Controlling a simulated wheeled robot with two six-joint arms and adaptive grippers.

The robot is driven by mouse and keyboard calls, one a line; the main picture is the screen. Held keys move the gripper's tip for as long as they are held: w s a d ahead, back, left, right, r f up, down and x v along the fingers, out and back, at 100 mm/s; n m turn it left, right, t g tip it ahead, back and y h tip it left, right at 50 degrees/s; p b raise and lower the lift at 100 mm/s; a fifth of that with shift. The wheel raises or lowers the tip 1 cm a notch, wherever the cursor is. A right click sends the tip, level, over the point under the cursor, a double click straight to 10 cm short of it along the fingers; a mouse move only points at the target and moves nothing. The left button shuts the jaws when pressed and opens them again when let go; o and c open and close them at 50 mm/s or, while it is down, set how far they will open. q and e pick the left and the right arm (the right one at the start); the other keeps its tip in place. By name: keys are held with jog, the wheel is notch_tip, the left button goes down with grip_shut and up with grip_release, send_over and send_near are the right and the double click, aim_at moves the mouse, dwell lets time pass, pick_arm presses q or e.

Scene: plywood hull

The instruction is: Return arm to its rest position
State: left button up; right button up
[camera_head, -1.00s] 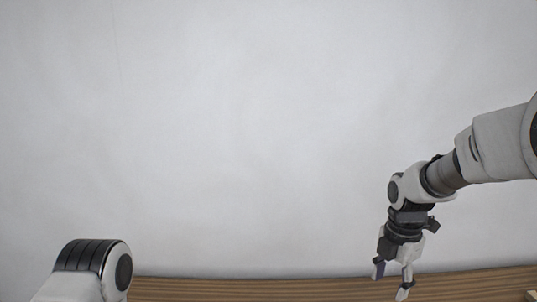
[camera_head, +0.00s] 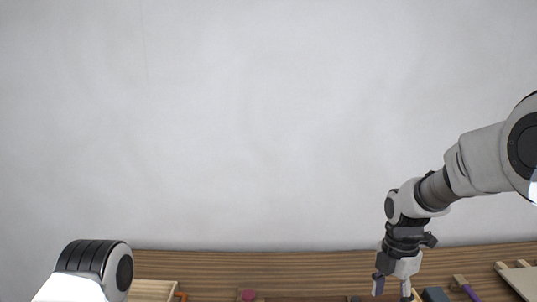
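My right arm comes in from the right edge. Its gripper (camera_head: 392,287) points down over the right part of the wooden table (camera_head: 300,266). Its two fingers are spread apart, and nothing shows between them. Of my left arm only a white and black joint shows at the lower left; the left gripper is out of view.
Along the bottom edge lie a light wooden tray (camera_head: 152,289), a small dark red round thing (camera_head: 248,295), a dark block (camera_head: 434,295) and a purple stick-like thing (camera_head: 470,293). Pale wooden boards (camera_head: 520,277) are at the far right. A plain pale wall (camera_head: 250,120) stands behind.

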jog(key=s+f+g+b, duration=0.2)
jog(key=s+f, duration=0.2)
jog(key=f, duration=0.4)
jog(key=s+f+m+g+b, duration=0.1)
jog(key=s+f, duration=0.4)
jog(key=f, duration=0.3)
jog(key=s+f+g+b, duration=0.2)
jog(key=s+f, duration=0.2)
jog(key=f, duration=0.5)
jog(key=s+f+m+t+b, duration=0.1)
jog(key=s+f+m+b, duration=0.3)
jog(key=s+f+m, duration=1.1)
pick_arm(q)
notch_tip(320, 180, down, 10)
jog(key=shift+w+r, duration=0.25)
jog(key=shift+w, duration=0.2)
pick_arm(e)
jog(key=m+t, duration=0.2)
jog(key=m, duration=0.2)
jog(key=w+m+t, duration=0.1)
jog(key=m+t, duration=0.1)
jog(key=m, duration=0.1)
jog(key=shift+w+m+t, duration=0.15)
jog(key=shift+m+t, duration=0.25)
